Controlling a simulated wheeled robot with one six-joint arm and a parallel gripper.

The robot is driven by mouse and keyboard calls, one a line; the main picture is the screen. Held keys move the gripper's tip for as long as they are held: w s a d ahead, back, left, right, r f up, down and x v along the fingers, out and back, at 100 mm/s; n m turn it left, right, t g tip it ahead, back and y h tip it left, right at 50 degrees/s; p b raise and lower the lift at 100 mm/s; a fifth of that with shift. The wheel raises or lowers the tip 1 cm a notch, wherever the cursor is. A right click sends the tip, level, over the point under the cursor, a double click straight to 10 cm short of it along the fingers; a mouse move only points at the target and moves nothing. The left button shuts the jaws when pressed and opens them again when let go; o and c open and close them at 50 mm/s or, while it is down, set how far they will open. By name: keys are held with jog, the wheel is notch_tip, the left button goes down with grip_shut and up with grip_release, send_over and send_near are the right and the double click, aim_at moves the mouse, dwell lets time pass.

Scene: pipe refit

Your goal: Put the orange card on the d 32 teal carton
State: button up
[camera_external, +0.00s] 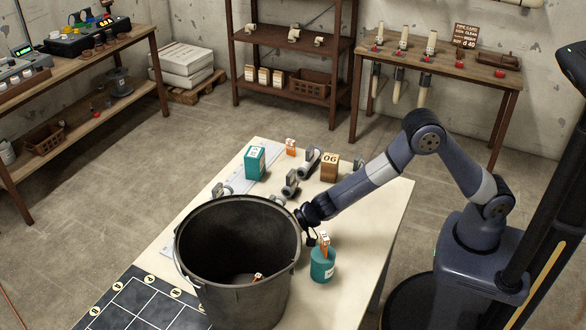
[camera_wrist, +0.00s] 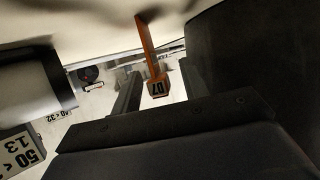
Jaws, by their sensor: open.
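The teal carton (camera_external: 256,163) stands upright at the far end of the cream table, its white label too small to read surely. A small orange card with a pale tag (camera_external: 325,240) stands upright at the top of a teal bottle (camera_external: 322,265). My gripper (camera_external: 311,237) is low beside that bottle, between it and the black bucket, partly hidden by its own dark parts. In the wrist view my open gripper (camera_wrist: 160,92) has an orange strip with a numbered end (camera_wrist: 148,45) between its fingers in the picture; contact cannot be told. The teal carton is not seen there.
A large black bucket (camera_external: 190,262) stands left of my gripper and has a small orange-and-white piece inside. The table's right side is clear.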

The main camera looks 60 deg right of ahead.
grip_shut()
dwell(0.3)
